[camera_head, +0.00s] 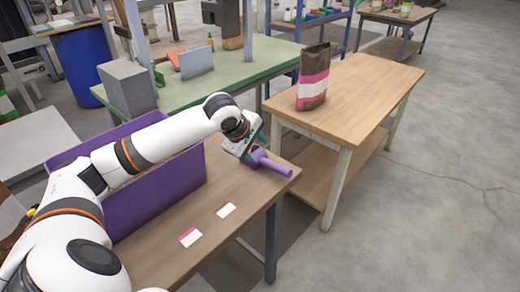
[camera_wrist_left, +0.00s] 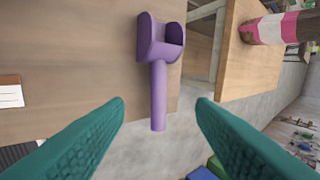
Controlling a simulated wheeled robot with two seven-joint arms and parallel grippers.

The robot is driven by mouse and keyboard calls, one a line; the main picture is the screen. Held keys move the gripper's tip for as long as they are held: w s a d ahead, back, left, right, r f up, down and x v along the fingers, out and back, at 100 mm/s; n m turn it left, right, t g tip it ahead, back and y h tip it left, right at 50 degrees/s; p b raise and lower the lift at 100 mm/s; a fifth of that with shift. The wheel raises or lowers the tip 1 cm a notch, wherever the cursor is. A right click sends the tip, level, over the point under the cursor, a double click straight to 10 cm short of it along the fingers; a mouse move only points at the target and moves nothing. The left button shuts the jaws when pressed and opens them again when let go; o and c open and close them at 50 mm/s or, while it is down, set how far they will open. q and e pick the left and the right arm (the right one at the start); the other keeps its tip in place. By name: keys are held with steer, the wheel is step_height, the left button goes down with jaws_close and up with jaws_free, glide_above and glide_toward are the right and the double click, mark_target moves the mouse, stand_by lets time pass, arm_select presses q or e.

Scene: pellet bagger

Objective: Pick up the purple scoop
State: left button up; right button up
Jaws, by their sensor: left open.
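The purple scoop (camera_head: 270,164) lies on the brown table near its far right corner, its handle pointing right toward the table's edge. In the left wrist view the purple scoop (camera_wrist_left: 159,80) is ahead of the fingers, with its handle end near the gap between them. My left gripper (camera_head: 256,150) is by the scoop's cup end in the head view, partly hiding it. In the left wrist view its green fingers (camera_wrist_left: 161,112) are wide apart with nothing between them. My right gripper is not in view.
A large purple bin (camera_head: 150,195) stands on the same table (camera_head: 215,238), left of the scoop. Two small cards (camera_head: 190,236) lie at the front. A wooden table (camera_head: 350,95) at the right holds a brown bag (camera_head: 314,78) with pink and white bands.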

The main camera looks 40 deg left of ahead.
mark_target(270, 164)
arm_select(q)
steer(key=x, duration=0.6)
steer(key=shift+w+d, duration=0.1)
steer(key=shift+w+f, duration=0.3)
steer(key=shift+f, duration=0.3)
steer(key=x, duration=0.3)
steer(key=shift+d+f+p, duration=0.3)
steer(key=shift+d, duration=0.05)
steer(key=shift+w+f, duration=0.25)
steer(key=shift+f, duration=0.1)
steer(key=shift+a, duration=0.1)
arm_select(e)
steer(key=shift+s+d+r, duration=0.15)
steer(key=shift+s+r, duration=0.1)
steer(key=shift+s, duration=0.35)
arm_select(q)
steer(key=c, duration=0.3)
jaws_close()
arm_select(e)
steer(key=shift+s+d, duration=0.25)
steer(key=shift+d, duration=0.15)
